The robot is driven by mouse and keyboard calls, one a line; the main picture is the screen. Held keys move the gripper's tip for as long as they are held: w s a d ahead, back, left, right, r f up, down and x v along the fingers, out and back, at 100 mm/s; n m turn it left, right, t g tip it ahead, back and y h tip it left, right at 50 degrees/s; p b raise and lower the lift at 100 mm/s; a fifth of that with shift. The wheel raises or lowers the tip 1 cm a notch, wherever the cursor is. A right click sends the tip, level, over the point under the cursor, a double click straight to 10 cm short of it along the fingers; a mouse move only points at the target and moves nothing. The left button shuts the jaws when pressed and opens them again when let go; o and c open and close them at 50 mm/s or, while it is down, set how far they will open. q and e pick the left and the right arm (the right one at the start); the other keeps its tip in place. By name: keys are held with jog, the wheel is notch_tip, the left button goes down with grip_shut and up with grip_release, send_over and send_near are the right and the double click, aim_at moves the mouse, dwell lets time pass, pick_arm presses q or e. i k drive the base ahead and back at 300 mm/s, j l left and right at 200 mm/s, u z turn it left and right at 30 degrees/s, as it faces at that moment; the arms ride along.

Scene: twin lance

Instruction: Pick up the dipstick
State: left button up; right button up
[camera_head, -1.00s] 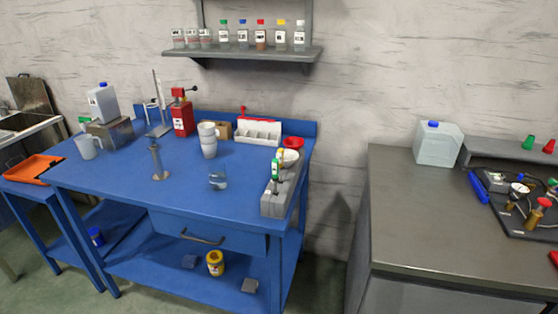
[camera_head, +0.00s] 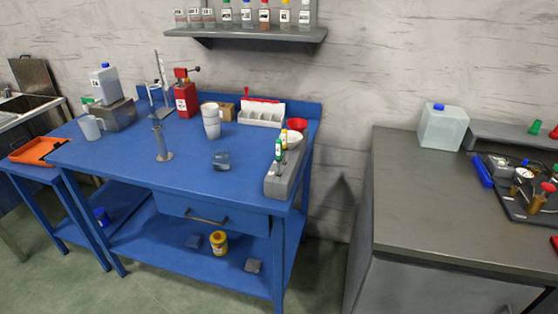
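I cannot clearly make out a dipstick. A slim metal cylinder (camera_head: 162,143) on a round foot stands upright on the blue bench (camera_head: 120,165); whether a stick stands in it is too small to tell. A thin red piece (camera_head: 262,99) lies along the top of a white compartment tray (camera_head: 261,114) at the back of the bench. A tall thin stand (camera_head: 161,80) rises at the back left, beside a red device (camera_head: 186,97). Neither of my grippers is in view.
White cups (camera_head: 211,121), a glass beaker (camera_head: 221,160) and a grey rack (camera_head: 284,179) with small bottles stand on the bench. A shelf (camera_head: 245,34) hangs above. A grey cabinet (camera_head: 420,210) stands right, across a floor gap. The bench's front middle is clear.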

aim_at(278, 159)
jog(key=i+j, duration=0.3)
jog(key=j, duration=0.15)
jog(key=i+j+z, duration=0.3)
jog(key=j+z, duration=0.15)
jog(key=i+j+z, duration=0.2)
jog(key=j, duration=0.15)
jog(key=k, duration=0.1)
